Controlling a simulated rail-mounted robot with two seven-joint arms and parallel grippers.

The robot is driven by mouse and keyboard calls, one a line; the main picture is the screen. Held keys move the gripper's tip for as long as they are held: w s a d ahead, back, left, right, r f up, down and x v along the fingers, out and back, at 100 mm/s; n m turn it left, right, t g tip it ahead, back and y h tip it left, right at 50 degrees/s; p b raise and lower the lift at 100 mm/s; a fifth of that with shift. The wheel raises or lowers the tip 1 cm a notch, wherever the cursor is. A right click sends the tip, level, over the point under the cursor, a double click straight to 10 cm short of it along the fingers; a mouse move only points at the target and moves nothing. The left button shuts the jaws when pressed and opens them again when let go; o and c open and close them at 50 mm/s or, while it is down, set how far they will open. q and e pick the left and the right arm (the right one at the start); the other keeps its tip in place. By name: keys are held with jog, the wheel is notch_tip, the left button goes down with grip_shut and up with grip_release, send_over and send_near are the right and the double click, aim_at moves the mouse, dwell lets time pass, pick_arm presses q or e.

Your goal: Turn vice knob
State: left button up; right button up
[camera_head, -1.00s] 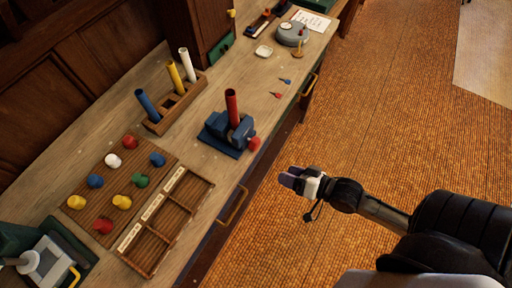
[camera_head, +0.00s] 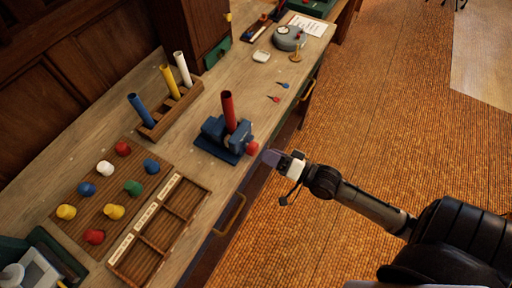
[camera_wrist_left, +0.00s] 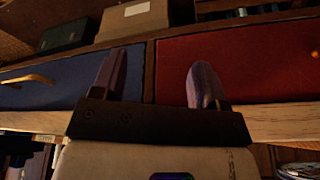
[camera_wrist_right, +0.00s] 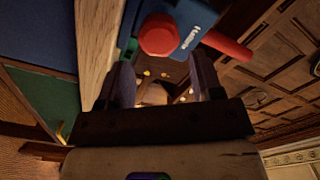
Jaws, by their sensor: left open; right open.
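The blue vice (camera_head: 222,140) stands near the front edge of the workbench, with a red tube (camera_head: 228,110) upright in it. Its red knob (camera_head: 252,148) faces the front edge. My right gripper (camera_head: 270,157) is open and empty, just in front of the knob and close to it. In the right wrist view the red knob (camera_wrist_right: 159,36) shows beyond the fingers, above the gap between them, with the vice (camera_wrist_right: 190,20) and the red tube (camera_wrist_right: 228,46) behind. My left gripper (camera_wrist_left: 160,80) is open and empty in the left wrist view, facing a blue drawer and a red drawer.
A wooden rack (camera_head: 170,112) with blue, yellow and white tubes stands behind the vice. A board (camera_head: 85,205) with several coloured knobs and a divided wooden tray (camera_head: 150,245) lie at the left. Small darts (camera_head: 275,98) lie to the right. The floor in front is clear.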

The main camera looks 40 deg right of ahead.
aim_at(257, 149)
jog(key=shift+x, duration=2.7)
jog(key=c, duration=0.6)
